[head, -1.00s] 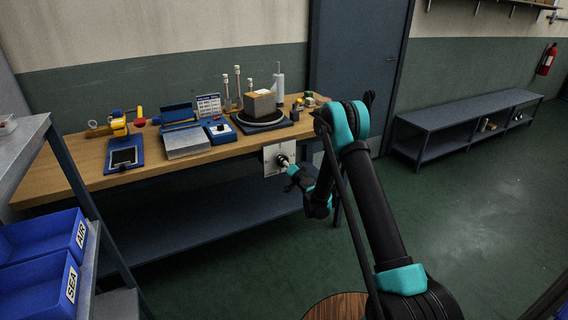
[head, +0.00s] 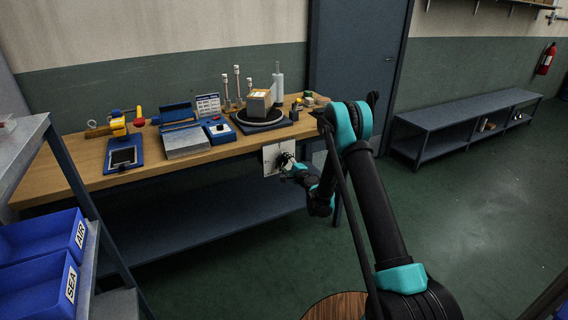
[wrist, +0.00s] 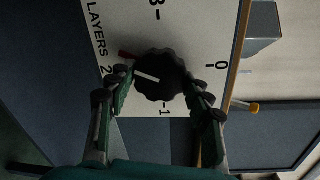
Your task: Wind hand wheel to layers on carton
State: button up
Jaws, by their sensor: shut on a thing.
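The hand wheel is a black scalloped knob (wrist: 160,76) with a white line, on a white plate (wrist: 190,30) marked LAYERS with numbers 0 to 3. The white line points left, toward the side of the 2. In the head view my gripper (head: 287,165) is at the plate (head: 270,158) below the bench's front edge. The carton (head: 258,103) stands on a dark round turntable (head: 240,125) above.
The wooden bench (head: 80,180) also holds a blue-framed tablet stand (head: 123,160), a grey-topped box (head: 187,143), a blue switch box (head: 220,131) and upright posts (head: 238,82). Blue bins (head: 40,245) stand at left. The floor at right is clear.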

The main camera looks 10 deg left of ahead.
jog(key=m, duration=0.6)
jog(key=shift+d+f, duration=0.1)
jog(key=shift+f, duration=0.05)
jog(key=m, duration=0.6)
jog(key=shift+s+f+y, duration=0.1)
jog(key=shift+y, duration=0.3)
jog(key=shift+c, duration=0.2)
jog(key=o, duration=1.2)
jog(key=shift+c, duration=0.2)
notch_tip(320, 180, up, 10)
jog(key=shift+r, duration=0.1)
